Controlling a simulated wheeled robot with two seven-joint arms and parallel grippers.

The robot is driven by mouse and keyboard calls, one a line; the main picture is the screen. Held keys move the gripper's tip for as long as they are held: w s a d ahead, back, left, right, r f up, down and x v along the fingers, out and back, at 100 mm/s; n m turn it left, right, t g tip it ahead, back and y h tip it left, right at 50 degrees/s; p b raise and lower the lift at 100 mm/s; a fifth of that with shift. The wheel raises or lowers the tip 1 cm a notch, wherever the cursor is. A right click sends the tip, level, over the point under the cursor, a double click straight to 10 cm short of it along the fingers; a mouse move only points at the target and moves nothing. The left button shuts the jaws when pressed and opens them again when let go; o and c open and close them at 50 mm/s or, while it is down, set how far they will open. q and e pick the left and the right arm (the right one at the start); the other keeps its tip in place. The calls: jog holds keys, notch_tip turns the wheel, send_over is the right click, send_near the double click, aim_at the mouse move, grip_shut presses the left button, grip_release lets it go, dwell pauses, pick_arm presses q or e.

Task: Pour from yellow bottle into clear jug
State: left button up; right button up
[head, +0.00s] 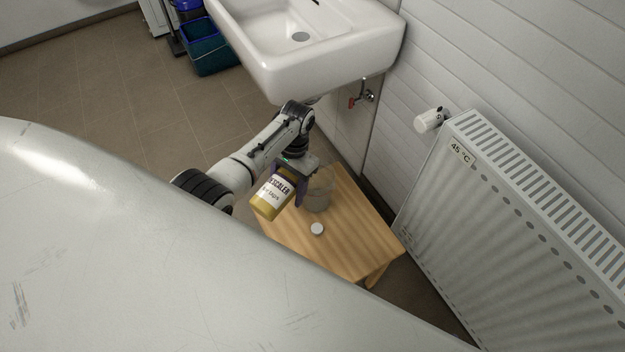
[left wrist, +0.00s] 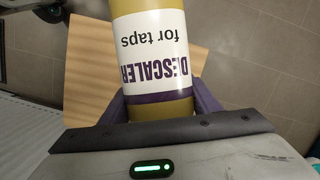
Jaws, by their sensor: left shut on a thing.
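The yellow bottle (head: 272,196) has a white and purple label reading "DESCALER for taps". My left gripper (head: 296,184) is shut on it, and the bottle is tilted above the small wooden table. In the left wrist view the bottle (left wrist: 158,60) stands between the purple fingers of my left gripper (left wrist: 160,108); its ends are out of that view or hidden. The clear jug (head: 319,190) stands on the table just right of the bottle, partly behind the gripper. I cannot tell whether the bottle touches it. My right gripper is not in view.
A small white round cap (head: 317,229) lies on the wooden table (head: 350,240). A radiator (head: 500,230) stands to the right, and a white sink (head: 310,60) hangs behind. A teal bucket (head: 208,57) is on the floor at the back. The table's front right is clear.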

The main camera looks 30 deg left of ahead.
pick_arm(q)
jog(key=shift+f+g+b, duration=0.3)
jog(key=shift+g+b, duration=0.1)
jog(key=shift+b, duration=0.45)
dwell(0.8)
